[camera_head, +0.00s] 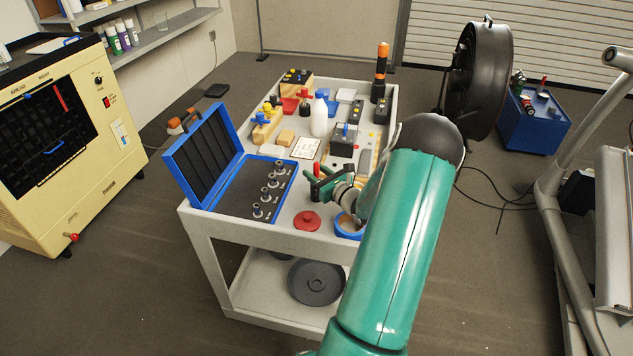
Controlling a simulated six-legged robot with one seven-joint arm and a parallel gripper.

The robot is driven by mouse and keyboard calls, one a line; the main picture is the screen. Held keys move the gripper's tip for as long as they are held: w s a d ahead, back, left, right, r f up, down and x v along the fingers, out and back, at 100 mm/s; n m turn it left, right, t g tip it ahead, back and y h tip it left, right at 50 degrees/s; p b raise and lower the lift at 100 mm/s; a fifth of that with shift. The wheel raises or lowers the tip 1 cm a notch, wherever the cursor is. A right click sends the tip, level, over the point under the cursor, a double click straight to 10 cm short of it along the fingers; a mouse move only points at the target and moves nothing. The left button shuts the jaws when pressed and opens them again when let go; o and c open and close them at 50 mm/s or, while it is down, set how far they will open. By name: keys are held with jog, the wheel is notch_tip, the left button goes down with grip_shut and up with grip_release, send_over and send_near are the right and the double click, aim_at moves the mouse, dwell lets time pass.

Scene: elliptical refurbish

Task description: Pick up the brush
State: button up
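The grey cart (255,236) stands in the middle of the view, with many small items on its top. I cannot single out the brush with certainty among them. My green arm reaches in from the bottom right over the cart's near right part. My gripper (322,186) is low over the cart top, right of the open blue case (236,199). It is small and partly covered by my arm, so I cannot tell whether its fingers are open or hold anything. My arm also hides part of the cart's right side.
A red round piece (306,221) and a blue ring (349,226) lie near my gripper. A white bottle (319,118) and an orange-and-black upright tool (381,72) stand farther back. A black fan (485,80) is behind right, a cream machine (75,150) left.

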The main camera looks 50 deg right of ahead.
grip_shut()
